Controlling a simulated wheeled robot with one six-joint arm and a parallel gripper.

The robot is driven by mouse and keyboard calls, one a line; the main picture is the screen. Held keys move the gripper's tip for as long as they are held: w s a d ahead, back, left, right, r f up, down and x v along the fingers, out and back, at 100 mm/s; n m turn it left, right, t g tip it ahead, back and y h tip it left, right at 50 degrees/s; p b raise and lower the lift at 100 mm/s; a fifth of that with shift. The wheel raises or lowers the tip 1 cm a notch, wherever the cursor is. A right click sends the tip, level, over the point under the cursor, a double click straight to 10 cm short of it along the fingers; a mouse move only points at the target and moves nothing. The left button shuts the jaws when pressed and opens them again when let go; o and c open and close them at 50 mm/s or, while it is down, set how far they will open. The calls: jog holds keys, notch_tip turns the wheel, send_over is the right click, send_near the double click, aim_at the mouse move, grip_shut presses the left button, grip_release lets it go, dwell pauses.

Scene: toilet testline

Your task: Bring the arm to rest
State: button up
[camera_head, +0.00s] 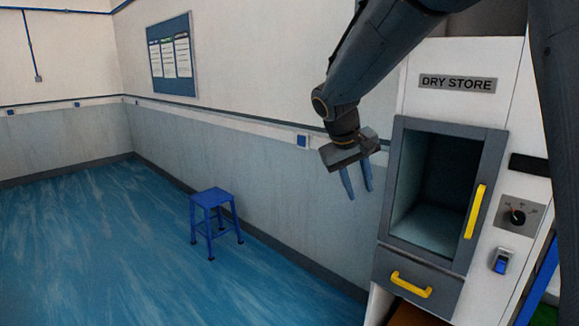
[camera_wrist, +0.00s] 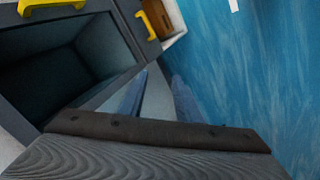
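My gripper (camera_head: 356,182) hangs from my dark arm in front of the wall, just left of the dry store cabinet (camera_head: 416,87) in the head view. Its two blue-grey fingers point down and stand apart with nothing between them. In the wrist view my gripper (camera_wrist: 158,88) also shows its two fingers apart, with the blue floor and a cabinet edge behind them. The cabinet's dark compartment lies to the left of the fingers there. I cannot tell whether the fingers touch the cabinet frame.
The cabinet has a yellow upright handle (camera_head: 475,211), a drawer with a yellow handle (camera_head: 411,284), a dial (camera_head: 515,216) and a blue switch (camera_head: 501,262). A blue stool (camera_head: 211,198) stands by the wall. The blue floor (camera_head: 100,240) to its left is clear.

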jog(key=s+d+f+m+g+y, duration=0.1)
jog(key=s+f+y, duration=0.1)
jog(key=s+f, duration=0.6)
jog(key=s+d+f+m+g+y+b, duration=0.1)
jog(key=s+f, duration=0.8)
jog(key=s, duration=0.7)
jog(key=shift+s+f+y, duration=0.2)
jog(key=shift+s+y, duration=0.05)
jog(key=shift+y, duration=0.15)
